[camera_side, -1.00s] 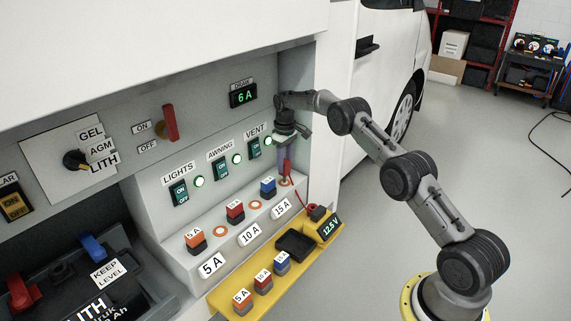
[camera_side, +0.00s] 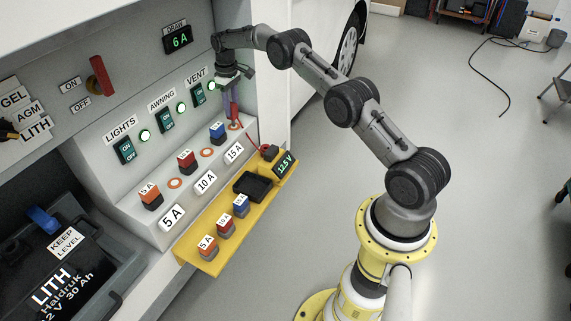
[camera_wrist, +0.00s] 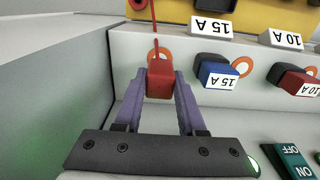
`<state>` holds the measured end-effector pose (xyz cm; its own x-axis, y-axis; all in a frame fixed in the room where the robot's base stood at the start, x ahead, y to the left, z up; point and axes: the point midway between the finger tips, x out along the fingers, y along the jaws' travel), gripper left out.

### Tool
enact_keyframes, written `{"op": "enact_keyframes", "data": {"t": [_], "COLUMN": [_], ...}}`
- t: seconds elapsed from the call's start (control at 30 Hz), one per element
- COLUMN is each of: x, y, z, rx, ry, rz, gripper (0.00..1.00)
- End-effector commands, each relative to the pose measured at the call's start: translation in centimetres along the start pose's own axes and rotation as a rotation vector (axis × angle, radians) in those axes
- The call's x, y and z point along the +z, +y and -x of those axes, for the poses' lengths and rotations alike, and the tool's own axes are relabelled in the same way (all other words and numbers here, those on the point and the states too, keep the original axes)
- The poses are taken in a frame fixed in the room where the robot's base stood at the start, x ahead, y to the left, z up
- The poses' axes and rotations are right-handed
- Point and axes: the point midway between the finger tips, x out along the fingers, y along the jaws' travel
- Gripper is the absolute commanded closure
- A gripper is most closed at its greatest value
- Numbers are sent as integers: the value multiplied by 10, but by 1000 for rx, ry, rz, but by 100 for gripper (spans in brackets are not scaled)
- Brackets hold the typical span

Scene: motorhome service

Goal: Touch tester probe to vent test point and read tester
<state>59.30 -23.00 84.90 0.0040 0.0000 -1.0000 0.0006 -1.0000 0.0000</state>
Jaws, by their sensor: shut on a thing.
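My gripper (camera_side: 231,98) is shut on the red tester probe (camera_wrist: 160,78), which it holds pointing down over the step of the fuse panel. In the side view the probe (camera_side: 234,112) is at the vent test point (camera_side: 235,125), an orange-ringed spot beside the blue 15 A fuse. In the wrist view the probe covers most of that ring (camera_wrist: 149,57); its tip is hidden, so contact cannot be told for certain. The tester (camera_side: 284,165) reads 12.5 V in green on its dark display. A red lead runs from the tester toward the probe.
The blue 15 A fuse (camera_side: 217,131) stands close left of the probe. Lit switches for lights, awning and vent (camera_side: 199,94) line the panel above. The draw display (camera_side: 178,39) reads 6 A. A yellow tray (camera_side: 209,262) with spare fuses juts out below the step.

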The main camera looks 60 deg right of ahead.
Motion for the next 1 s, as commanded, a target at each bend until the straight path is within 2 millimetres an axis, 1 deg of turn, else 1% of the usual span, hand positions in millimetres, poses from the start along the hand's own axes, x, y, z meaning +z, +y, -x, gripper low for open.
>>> {"op": "enact_keyframes", "data": {"t": [0.17, 0.8, 1.0], "x": [-1, -1, -1], "y": [0, 0, 0], "z": [8, 66, 79], "rx": [1, 1, 0], "ry": [3, 3, 1], "rz": [0, 0, 0], "gripper": [100, 100, 100]}}
